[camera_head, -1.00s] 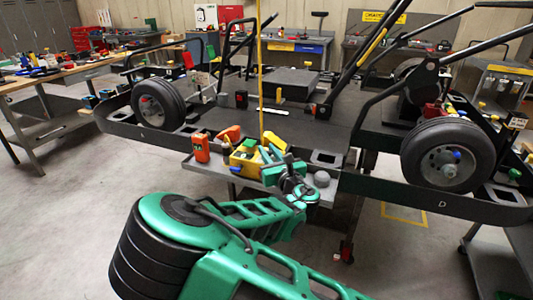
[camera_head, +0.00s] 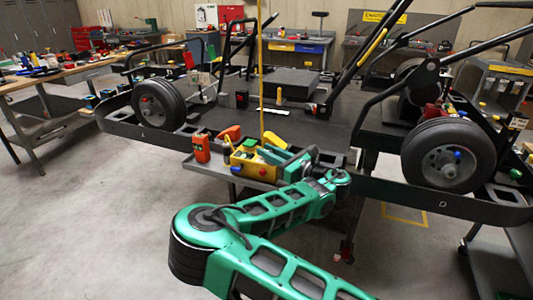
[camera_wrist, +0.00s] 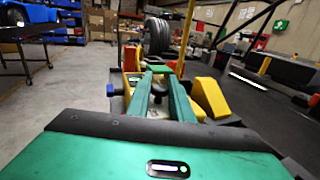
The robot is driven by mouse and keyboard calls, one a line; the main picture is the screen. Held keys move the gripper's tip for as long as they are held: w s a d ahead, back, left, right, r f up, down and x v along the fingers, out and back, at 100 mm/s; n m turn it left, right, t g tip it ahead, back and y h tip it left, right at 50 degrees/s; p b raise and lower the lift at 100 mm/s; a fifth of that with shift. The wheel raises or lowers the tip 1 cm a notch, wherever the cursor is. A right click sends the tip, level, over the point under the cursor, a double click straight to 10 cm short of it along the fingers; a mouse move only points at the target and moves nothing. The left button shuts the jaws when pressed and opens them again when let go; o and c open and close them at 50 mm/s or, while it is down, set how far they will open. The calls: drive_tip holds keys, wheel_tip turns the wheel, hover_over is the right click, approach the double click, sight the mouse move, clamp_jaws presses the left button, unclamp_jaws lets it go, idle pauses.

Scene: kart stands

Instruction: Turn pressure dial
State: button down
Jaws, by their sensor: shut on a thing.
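A yellow unit (camera_head: 240,158) with a red button sits on the grey tray in front of the kart. It also shows in the wrist view, partly behind the fingers. My gripper (camera_head: 270,151) reaches in from the right over this unit. In the wrist view its two long green fingers (camera_wrist: 159,72) run forward and come together at the unit's top. They are shut on a small part there, which I take for the pressure dial. The fingers hide most of that part, so its marks and angle cannot be read. A blue knob (camera_wrist: 111,89) shows left of the fingers.
An orange device (camera_head: 201,148) stands just left of the unit, and an orange-red piece (camera_head: 229,133) lies behind it. A thin yellow post (camera_head: 260,80) rises behind the unit. The kart (camera_head: 320,135) fills the space beyond. Open floor lies at left.

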drive_tip(key=shift+w+d+r+n+g+y, duration=0.1)
drive_tip(key=shift+w+d+n+g+y, duration=0.2)
drive_tip(key=shift+n+g+y, duration=0.35)
drive_tip(key=c, duration=1.6)
unclamp_jaws()
drive_tip(key=shift+s, duration=0.1)
drive_tip(key=shift+c, duration=0.2)
drive_tip(key=shift+a, duration=0.1)
drive_tip(key=shift+s, duration=0.1)
